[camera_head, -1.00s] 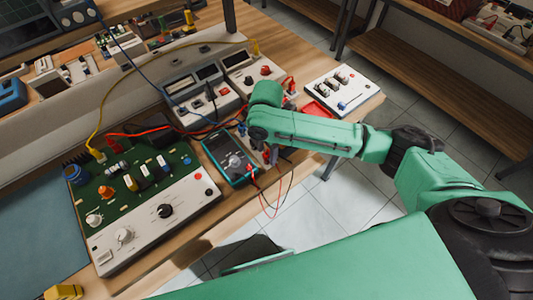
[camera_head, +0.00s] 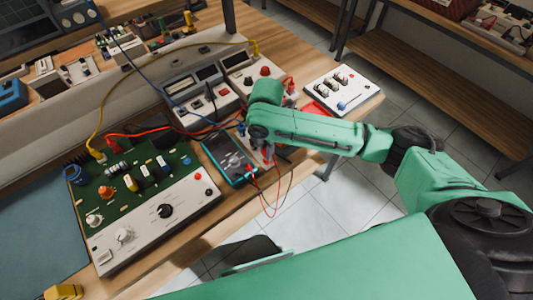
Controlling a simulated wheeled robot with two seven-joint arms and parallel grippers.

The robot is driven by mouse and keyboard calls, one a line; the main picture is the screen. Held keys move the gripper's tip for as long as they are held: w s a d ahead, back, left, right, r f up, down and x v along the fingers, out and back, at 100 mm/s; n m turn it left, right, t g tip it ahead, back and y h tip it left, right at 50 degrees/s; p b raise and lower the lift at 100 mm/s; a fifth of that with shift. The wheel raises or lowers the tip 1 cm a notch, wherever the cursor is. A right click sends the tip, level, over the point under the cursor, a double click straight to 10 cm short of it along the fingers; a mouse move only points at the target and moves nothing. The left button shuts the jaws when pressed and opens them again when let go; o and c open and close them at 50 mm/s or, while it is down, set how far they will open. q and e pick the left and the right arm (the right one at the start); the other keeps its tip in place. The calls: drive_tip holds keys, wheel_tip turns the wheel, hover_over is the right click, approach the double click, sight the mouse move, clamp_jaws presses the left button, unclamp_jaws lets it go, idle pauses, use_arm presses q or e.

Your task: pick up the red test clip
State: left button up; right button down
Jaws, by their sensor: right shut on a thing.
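My right gripper (camera_head: 262,152) points down at the front edge of the bench, just right of the teal-edged multimeter (camera_head: 229,158). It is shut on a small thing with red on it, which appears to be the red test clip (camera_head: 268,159). The fingers and my arm hide most of the clip, and I cannot tell whether it is clear of the bench. Thin red and dark leads (camera_head: 273,197) hang in a loop over the bench edge below it. My left gripper is not in view.
A green circuit board with a white control panel (camera_head: 150,215) stands on the left. Grey instruments (camera_head: 205,95) stand behind my gripper. A white switch box (camera_head: 342,88) is at the right end of the bench. Yellow, blue and red cables cross the bench.

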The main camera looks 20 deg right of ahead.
wheel_tip(320, 180, up, 25)
drive_tip(key=p, duration=0.9)
idle(0.5)
